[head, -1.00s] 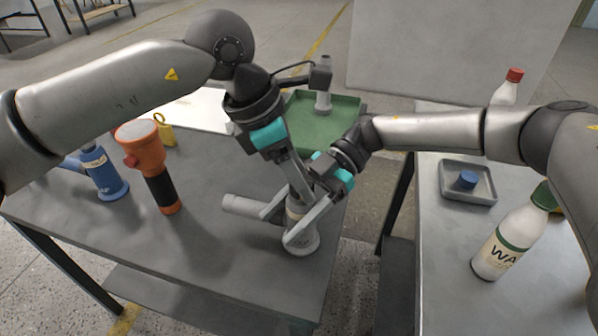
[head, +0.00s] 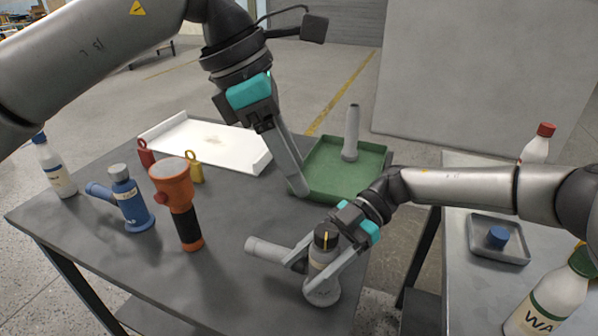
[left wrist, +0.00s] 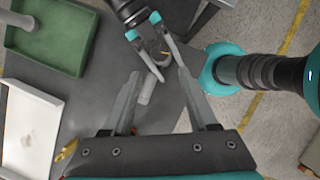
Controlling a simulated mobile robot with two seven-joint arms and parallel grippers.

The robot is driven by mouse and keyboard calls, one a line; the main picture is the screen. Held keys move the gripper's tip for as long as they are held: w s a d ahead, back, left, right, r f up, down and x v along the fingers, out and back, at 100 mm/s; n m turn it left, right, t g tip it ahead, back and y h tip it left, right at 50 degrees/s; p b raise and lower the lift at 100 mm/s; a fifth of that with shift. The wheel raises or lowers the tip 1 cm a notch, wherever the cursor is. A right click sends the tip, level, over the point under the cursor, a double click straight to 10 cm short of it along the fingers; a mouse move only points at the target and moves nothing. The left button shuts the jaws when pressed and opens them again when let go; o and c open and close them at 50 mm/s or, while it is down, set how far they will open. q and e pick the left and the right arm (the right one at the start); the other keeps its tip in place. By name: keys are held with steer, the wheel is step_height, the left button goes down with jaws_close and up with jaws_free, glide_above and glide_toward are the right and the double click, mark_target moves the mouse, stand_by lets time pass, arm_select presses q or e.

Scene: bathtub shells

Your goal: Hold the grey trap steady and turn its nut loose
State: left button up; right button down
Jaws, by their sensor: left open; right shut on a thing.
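The grey trap (head: 322,286) stands upright near the front right edge of the dark table, its side pipe (head: 268,250) pointing left. Its dark nut (head: 326,236), with a yellow mark, sits on top. My right gripper (head: 303,276) is shut on the trap's body below the nut. My left gripper (head: 300,188) is open and empty, above and behind the trap, apart from it. In the left wrist view, its spread fingers (left wrist: 160,88) frame the trap's side pipe (left wrist: 148,88), with my right gripper (left wrist: 157,62) beyond; the nut is not clear there.
A green tray (head: 375,190) with a grey tube (head: 351,135) lies behind the trap. A white tray (head: 205,140), an orange flashlight (head: 178,200), a blue trap (head: 130,205) and a white bottle (head: 55,168) stand left. A second table at right holds a grey dish (head: 485,248) and bottles.

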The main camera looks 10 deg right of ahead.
arm_select(q)
steer(key=shift+o, duration=0.9)
steer(key=shift+f, duration=0.1)
steer(key=shift+o, duration=0.5)
steer(key=shift+s+d+f, duration=0.15)
steer(key=shift+f, duration=0.05)
steer(key=s+d+f+n+g+h, duration=0.3)
steer(key=s+d+f+h, duration=0.1)
steer(key=m+t+h, duration=0.5)
steer(key=m+t, duration=1)
steer(key=m, duration=1.4)
glide_toward(320, 241)
steer(key=shift+x, duration=5)
